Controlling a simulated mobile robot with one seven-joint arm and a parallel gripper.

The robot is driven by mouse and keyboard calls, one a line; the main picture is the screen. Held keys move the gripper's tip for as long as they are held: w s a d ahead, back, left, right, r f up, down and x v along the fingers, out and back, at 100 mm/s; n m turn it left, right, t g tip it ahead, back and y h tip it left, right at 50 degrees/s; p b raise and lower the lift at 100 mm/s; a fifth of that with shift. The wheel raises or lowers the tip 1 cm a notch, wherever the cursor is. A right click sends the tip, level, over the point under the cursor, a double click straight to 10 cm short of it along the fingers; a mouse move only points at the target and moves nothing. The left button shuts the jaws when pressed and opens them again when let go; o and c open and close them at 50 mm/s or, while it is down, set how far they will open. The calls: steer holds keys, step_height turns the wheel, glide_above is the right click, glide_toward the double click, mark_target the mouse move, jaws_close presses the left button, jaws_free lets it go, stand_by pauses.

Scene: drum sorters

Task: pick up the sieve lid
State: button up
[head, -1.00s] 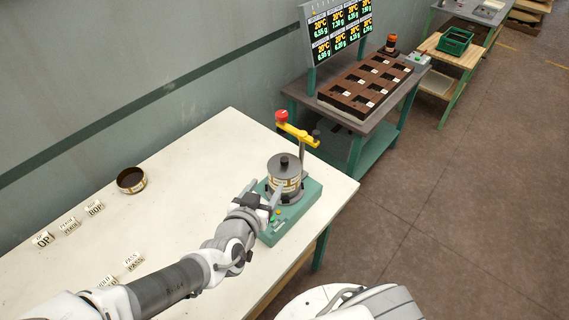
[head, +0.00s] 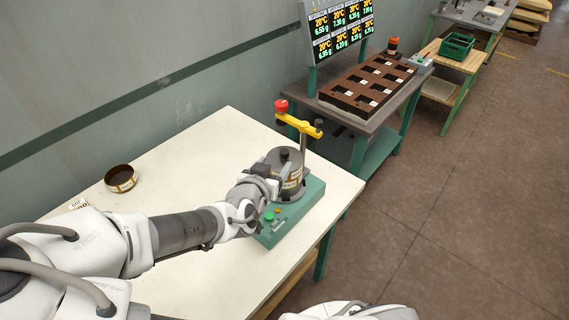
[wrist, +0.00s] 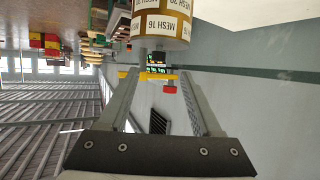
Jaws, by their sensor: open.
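The sieve lid (head: 288,161), grey with a dark knob on top, sits on a sieve stack (head: 292,181) on the green shaker base (head: 296,210). The stack has a tan band, and in the wrist view the band reads MESH 16 (wrist: 160,22). My gripper (head: 267,176) is at the left side of the stack, hiding part of it. In the wrist view my gripper (wrist: 160,80) has its two fingers spread, with nothing between them but background. The drum is at the top of that view, past the fingertips. I cannot tell whether a finger touches it.
A post with a yellow arm (head: 300,125) and red knob stands behind the stack. An open dark-lined sieve ring (head: 121,178) lies on the white table (head: 205,150). A brown rack (head: 368,84) and display (head: 338,30) are on the bench behind. The table's right edge is close.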

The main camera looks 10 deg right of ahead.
mark_target(283, 155)
steer(key=shift+b+x, duration=0.3)
steer(key=shift+x, duration=4.35)
steer(key=shift+d, duration=0.15)
jaws_close()
